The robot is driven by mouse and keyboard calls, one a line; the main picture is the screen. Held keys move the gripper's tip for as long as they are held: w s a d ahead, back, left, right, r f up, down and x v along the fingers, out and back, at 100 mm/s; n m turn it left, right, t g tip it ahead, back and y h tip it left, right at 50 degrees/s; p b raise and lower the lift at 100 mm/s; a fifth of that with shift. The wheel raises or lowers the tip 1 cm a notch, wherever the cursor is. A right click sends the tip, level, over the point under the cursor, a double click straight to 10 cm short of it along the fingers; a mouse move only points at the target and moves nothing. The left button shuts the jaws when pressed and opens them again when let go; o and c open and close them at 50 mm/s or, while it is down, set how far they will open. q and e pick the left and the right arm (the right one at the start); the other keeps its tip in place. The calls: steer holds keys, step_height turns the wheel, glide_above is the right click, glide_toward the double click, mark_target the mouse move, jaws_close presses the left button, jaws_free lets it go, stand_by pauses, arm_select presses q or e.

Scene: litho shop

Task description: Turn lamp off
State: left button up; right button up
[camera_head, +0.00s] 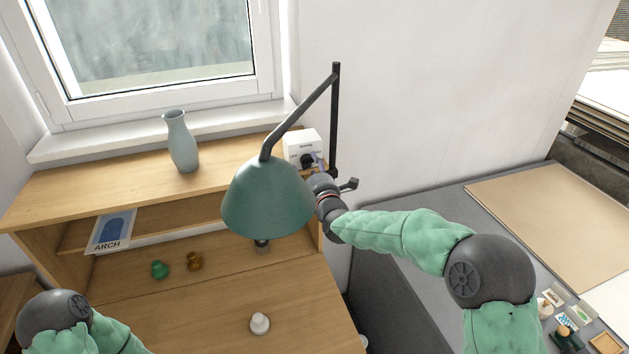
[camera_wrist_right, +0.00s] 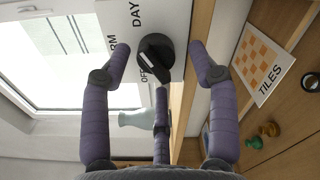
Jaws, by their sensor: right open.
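The teal desk lamp (camera_head: 268,195) hangs from a dark jointed arm above the wooden desk; the inside of its shade is hidden, and I cannot tell whether it is lit. A white switch box (camera_head: 302,146) stands on the shelf behind it, with a black rotary knob (camera_head: 308,161). In the right wrist view the knob (camera_wrist_right: 155,56) is close, with DAY, OFF and a partly hidden label around it. My right gripper (camera_head: 318,166) is open at the box. Its purple fingers (camera_wrist_right: 158,62) are on both sides of the knob; contact is unclear. My left gripper is out of view.
A blue-grey vase (camera_head: 181,142) stands on the shelf top, left of the box. An ARCH card (camera_head: 111,231) leans in the shelf. Small green (camera_head: 160,269), brown (camera_head: 194,261) and white (camera_head: 260,323) pieces sit on the desk. The lamp shade is close beside my right wrist.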

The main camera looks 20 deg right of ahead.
steer(key=s, duration=1.1)
steer(key=shift+s, duration=0.2)
steer(key=shift+d, duration=0.1)
